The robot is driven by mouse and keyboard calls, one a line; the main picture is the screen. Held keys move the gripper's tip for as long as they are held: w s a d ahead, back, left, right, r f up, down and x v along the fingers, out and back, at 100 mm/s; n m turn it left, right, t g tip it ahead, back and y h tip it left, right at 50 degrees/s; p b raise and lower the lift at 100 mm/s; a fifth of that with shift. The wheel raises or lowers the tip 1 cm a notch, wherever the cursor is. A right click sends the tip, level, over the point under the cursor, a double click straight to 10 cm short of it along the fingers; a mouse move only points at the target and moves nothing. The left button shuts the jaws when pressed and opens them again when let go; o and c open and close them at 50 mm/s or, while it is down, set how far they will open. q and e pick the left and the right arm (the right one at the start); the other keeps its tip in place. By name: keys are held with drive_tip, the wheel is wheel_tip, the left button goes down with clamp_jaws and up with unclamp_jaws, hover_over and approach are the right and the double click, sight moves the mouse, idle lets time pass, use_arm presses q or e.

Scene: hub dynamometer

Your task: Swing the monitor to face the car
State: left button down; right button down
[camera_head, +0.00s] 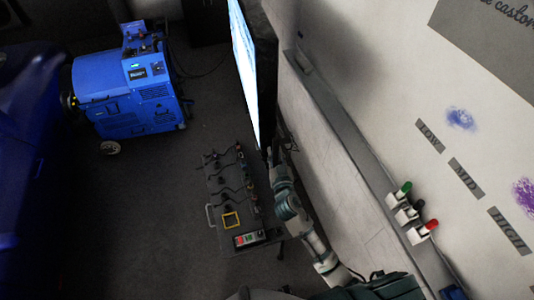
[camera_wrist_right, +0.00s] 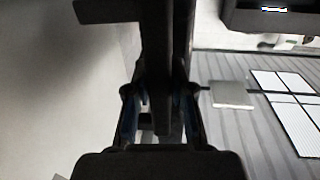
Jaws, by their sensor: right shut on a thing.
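The monitor (camera_head: 243,70) shows in the head view at top centre. It is seen nearly edge-on, with its bright screen side turned left and its dark back near the wall. The blue car (camera_head: 22,150) is at the left edge, partly cut off. My right gripper (camera_head: 274,152) is just below the monitor's lower end, its fingers hard to make out there. In the right wrist view, my right gripper (camera_wrist_right: 162,110) is shut on a dark upright bar (camera_wrist_right: 157,50), apparently part of the monitor or its mount. My left gripper is in neither view.
A blue wheeled dynamometer (camera_head: 130,95) stands between car and monitor. A cart (camera_head: 235,200) with cables and tools is left of my right arm. The whiteboard (camera_head: 400,90) and its ledge with markers (camera_head: 410,205) are at right. Dark floor (camera_head: 130,220) is clear at lower left.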

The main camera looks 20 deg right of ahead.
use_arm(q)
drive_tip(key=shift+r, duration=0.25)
use_arm(e)
drive_tip(key=d, duration=0.4)
drive_tip(key=shift+s+d, duration=0.1)
drive_tip(key=shift+s, duration=0.2)
drive_tip(key=c, duration=1)
unclamp_jaws()
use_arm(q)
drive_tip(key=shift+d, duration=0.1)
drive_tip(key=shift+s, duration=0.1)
use_arm(e)
drive_tip(key=s+a, duration=0.1)
drive_tip(key=s, duration=1.1)
drive_tip(key=shift+a, duration=0.2)
